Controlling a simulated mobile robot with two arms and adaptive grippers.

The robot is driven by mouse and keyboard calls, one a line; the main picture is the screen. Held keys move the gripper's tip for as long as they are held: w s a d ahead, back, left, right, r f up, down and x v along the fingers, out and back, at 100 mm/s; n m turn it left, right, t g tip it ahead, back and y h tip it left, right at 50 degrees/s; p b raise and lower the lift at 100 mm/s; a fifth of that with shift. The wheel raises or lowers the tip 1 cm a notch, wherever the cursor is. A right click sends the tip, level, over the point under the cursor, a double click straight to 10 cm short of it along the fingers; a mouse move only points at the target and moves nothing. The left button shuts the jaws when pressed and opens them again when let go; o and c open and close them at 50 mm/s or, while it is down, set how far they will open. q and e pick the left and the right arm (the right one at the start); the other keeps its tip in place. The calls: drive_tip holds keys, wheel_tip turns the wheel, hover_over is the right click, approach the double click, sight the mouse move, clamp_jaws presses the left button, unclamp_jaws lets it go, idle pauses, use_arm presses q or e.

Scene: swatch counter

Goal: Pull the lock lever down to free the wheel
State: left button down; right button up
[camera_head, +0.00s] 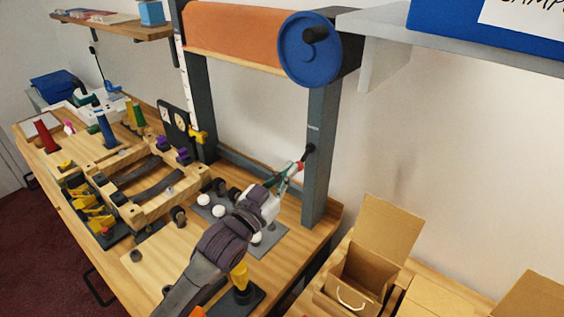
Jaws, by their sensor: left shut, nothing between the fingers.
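The blue wheel (303,52) with a black knob is at the end of the orange roll, at the top of the grey frame. A small dark lever (309,148), which looks like the lock lever, sits on the right post below the wheel. My left gripper (297,168) is shut and empty, with its tips just below and left of the lever. I cannot tell whether they touch it. My right gripper is not in view.
The orange roll (240,30) spans the frame above the wooden bench. The right post (318,185) stands beside my gripper. Below my arm are a grey mat (272,243) with white balls and a yellow funnel-shaped piece (239,276). An open cardboard box (362,275) is at lower right.

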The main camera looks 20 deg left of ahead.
use_arm(q)
drive_tip(key=v, duration=1.1)
drive_tip(key=shift+s, duration=0.4)
drive_tip(key=shift+f, duration=0.15)
